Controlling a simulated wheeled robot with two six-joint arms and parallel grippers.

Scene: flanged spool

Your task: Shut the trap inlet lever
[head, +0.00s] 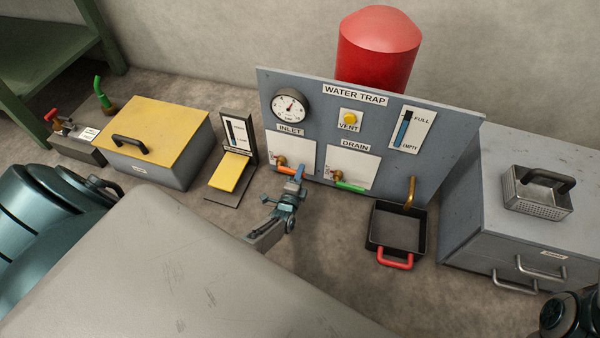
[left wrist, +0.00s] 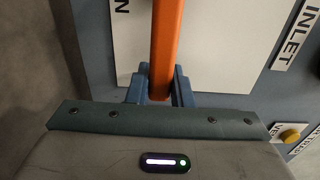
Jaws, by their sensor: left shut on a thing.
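The orange inlet lever (head: 286,171) sits on the brass valve under the INLET label of the grey WATER TRAP panel (head: 325,120). It points right, roughly level, in the head view. My left gripper (head: 299,174) is shut on the lever's outer part, in front of the panel. In the left wrist view the orange lever (left wrist: 166,40) runs up from between the blue fingers of the gripper (left wrist: 160,88). My right gripper is not in view; only a dark part of my arm shows at the lower right of the head view.
The green drain lever (head: 350,186) is close on the right. A black pan with a red handle (head: 396,259) stands under the brass spout (head: 410,192). A yellow-lidded box (head: 160,125) and a small stand (head: 232,165) are on the left, a grey cabinet (head: 500,235) on the right.

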